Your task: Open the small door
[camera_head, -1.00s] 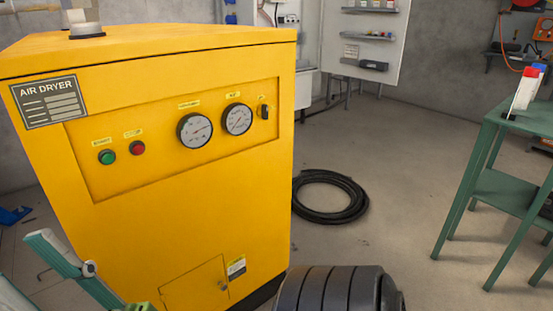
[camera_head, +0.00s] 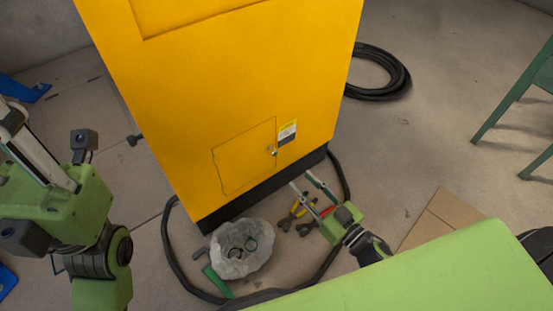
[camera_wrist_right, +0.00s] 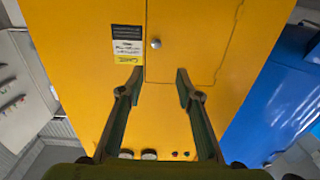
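The small door (camera_head: 240,165) is a yellow panel low on the front of the yellow air dryer (camera_head: 225,90). It is closed, with a small round knob (camera_head: 273,151) near its right edge. In the right wrist view, which is turned over, the door (camera_wrist_right: 195,40) and knob (camera_wrist_right: 155,43) show beyond the fingertips. My right gripper (camera_head: 300,180) is open and empty, pointing at the dryer just below and right of the knob; it also shows in the wrist view (camera_wrist_right: 159,78). My left gripper (camera_head: 28,145) is at the far left, away from the door; its finger state is unclear.
A crumpled clear bag or bowl (camera_head: 242,248) stands on the floor before the dryer. Yellow-handled tools (camera_head: 293,213) and a black hose (camera_head: 180,262) lie near the right gripper. A coiled hose (camera_head: 385,72) and a green table (camera_head: 520,100) stand to the right, with free floor between.

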